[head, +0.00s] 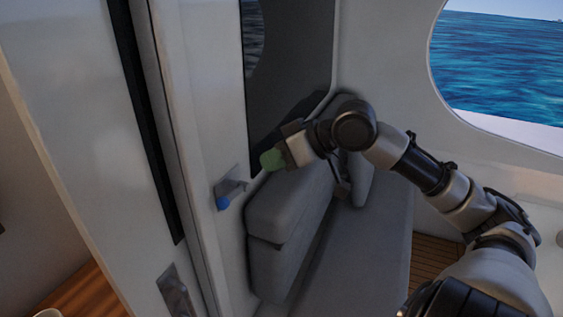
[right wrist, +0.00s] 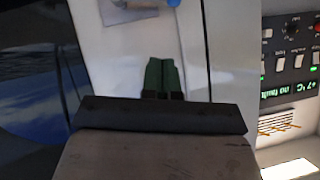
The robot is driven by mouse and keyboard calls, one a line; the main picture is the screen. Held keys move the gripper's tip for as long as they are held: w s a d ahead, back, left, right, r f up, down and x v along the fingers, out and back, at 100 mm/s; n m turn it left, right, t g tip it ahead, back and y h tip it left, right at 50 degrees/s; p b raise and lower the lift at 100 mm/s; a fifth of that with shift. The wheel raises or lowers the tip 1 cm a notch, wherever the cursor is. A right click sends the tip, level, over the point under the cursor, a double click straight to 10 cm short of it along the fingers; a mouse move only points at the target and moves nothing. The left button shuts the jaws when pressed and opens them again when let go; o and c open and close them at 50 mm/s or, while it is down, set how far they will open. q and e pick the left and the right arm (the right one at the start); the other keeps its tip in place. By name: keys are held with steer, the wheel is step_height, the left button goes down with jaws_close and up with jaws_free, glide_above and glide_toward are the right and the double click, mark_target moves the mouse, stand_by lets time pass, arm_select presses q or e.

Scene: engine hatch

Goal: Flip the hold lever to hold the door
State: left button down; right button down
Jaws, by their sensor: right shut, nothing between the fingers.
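The hold lever (head: 222,201) has a blue tip and sits on a small metal plate (head: 229,180) on the white panel, left of centre in the head view. Its blue tip also shows at the top edge of the right wrist view (right wrist: 173,3), beside the plate (right wrist: 128,11). My right gripper (head: 270,160), with green fingertips, is shut and empty. It is up and to the right of the lever, apart from it in the head view. In the right wrist view the closed fingers (right wrist: 163,76) point toward the white panel below the plate. My left gripper is not in view.
A grey cushioned seat (head: 290,205) stands right of the panel, under my right arm. A metal fitting (head: 175,292) is low on the white surface at left. A window (head: 500,65) shows the sea. A switch panel (right wrist: 291,60) is at right in the wrist view.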

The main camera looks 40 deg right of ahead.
steer(key=shift+v, duration=0.9)
